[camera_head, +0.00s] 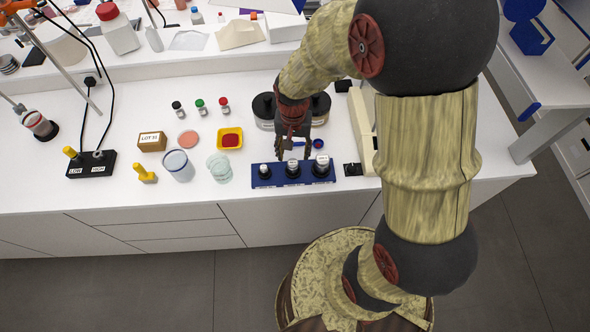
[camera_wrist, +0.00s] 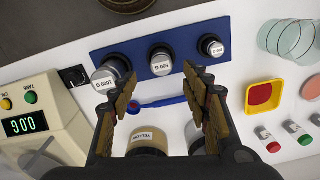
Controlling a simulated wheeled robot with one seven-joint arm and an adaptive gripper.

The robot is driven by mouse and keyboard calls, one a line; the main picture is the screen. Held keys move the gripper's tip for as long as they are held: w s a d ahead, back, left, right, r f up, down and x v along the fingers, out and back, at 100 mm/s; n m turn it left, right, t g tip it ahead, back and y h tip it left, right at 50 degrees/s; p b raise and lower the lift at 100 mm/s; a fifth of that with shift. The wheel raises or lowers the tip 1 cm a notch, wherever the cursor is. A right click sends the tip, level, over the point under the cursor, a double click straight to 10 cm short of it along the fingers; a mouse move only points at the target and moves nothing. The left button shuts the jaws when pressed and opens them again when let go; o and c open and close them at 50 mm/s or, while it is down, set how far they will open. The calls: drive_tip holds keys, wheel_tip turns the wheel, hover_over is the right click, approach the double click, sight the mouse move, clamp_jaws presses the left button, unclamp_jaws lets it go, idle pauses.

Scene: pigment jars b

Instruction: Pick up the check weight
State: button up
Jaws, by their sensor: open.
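The largest weight (camera_head: 321,167), seemingly marked 1000 G, is at the head view's right end and the wrist view's left (camera_wrist: 112,73). The middle weight (camera_head: 293,170) is marked 500 G (camera_wrist: 160,62). The smallest (camera_head: 264,171) is at the other end (camera_wrist: 212,47); its label is hard to read. My gripper (camera_head: 296,146) is open and empty, just behind the rack. In the wrist view its fingertips (camera_wrist: 160,76) point toward the middle weight.
A blue spoon-like tool (camera_wrist: 158,102) lies between my fingers and the rack. Dark-lidded jars (camera_head: 264,108) stand behind my gripper. A yellow dish of red powder (camera_head: 230,138), glass discs (camera_head: 219,168) and a beaker (camera_head: 178,166) stand left.

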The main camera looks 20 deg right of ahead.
sight(293, 162)
drive_tip(key=shift+w+a+f, duration=0.15)
drive_tip(key=shift+w+f, duration=0.05)
drive_tip(key=shift+f, duration=0.1)
wheel_tip(293, 162, down, 2)
drive_tip(key=shift+s+f, duration=0.1)
drive_tip(key=shift+f, duration=0.1)
wheel_tip(293, 162, down, 5)
drive_tip(key=shift+s+r+b, duration=0.1)
drive_tip(key=shift+b, duration=0.35)
drive_tip(key=shift+c, duration=1.3)
clamp_jaws()
